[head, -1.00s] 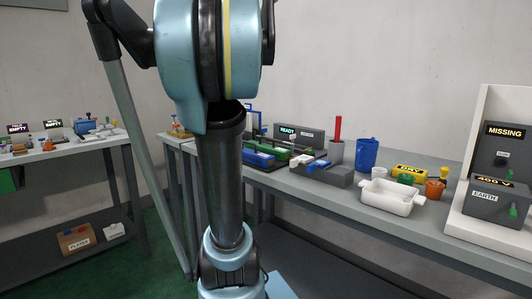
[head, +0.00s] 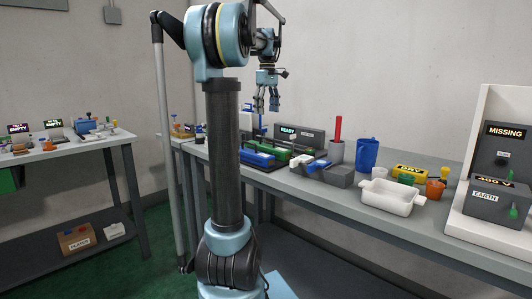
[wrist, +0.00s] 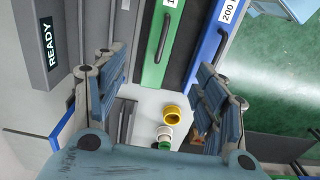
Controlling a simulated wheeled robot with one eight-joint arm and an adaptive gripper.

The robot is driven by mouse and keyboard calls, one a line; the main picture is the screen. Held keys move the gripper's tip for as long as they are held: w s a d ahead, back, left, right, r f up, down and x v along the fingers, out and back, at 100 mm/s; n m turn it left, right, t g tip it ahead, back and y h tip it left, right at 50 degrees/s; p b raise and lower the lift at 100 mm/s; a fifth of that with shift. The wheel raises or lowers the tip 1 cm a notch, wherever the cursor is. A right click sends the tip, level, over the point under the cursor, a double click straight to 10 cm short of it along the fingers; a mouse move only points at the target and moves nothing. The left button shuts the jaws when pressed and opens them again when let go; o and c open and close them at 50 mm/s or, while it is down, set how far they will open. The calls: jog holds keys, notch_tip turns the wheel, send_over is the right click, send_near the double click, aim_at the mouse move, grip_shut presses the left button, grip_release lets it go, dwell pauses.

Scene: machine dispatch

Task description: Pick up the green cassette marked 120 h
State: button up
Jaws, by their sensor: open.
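The green cassette (wrist: 152,62) with a dark handle lies below my gripper in the wrist view. Its white label is cut off at the top edge; only a "1" shows, so I cannot read the full marking. A blue cassette (wrist: 205,48) labelled 200 lies to its right. In the head view the green cassette (head: 286,152) is on the bench, behind the blue one (head: 257,159). My gripper (head: 267,106) is open and empty above the bench. In the wrist view its fingers (wrist: 162,72) stand apart on either side of the green cassette's near end.
A grey READY box (head: 299,136) stands behind the cassettes. In the wrist view a yellow ring (wrist: 174,115) lies near the fingers.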

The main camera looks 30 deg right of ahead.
aim_at(267, 146)
notch_tip(267, 146, down, 16)
jog(key=shift+s+r, duration=0.1)
jog(key=shift+r, duration=0.05)
dwell(0.6)
jog(key=c, duration=1.5)
jog(key=shift+o, duration=0.2)
jog(key=shift+r, duration=0.15)
